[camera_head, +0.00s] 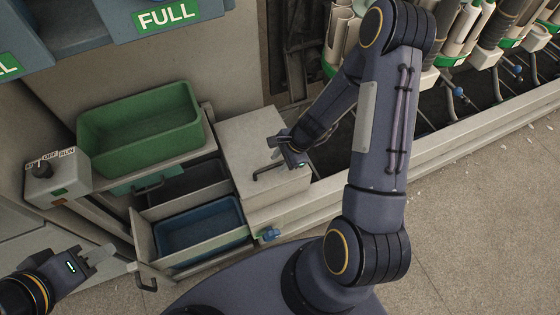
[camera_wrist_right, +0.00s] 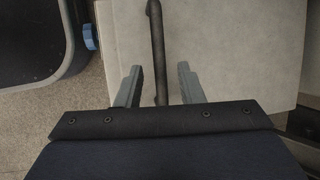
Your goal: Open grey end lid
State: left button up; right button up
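The grey end lid (camera_head: 262,150) is the flat pale top of a box at the end of the machine, and it lies closed. A dark bar handle (camera_head: 268,171) is fixed to it. My right gripper (camera_head: 277,148) is above the lid, close to the handle. In the right wrist view the handle (camera_wrist_right: 156,45) runs between the two open fingers (camera_wrist_right: 158,88), with a gap on both sides. The lid (camera_wrist_right: 210,50) fills the background there. My left gripper (camera_head: 99,258) is at the lower left, away from the lid, its fingers pointing right; their gap is unclear.
A green bin (camera_head: 140,125) stands left of the lid. An open drawer holds a blue bin (camera_head: 198,232). A switch box (camera_head: 57,178) is further left. A blue knob (camera_head: 269,234) sticks out below the lid. Winding stations (camera_head: 480,40) line the upper right. The floor at right (camera_head: 480,240) is clear.

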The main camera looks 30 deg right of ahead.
grip_shut()
dwell(0.3)
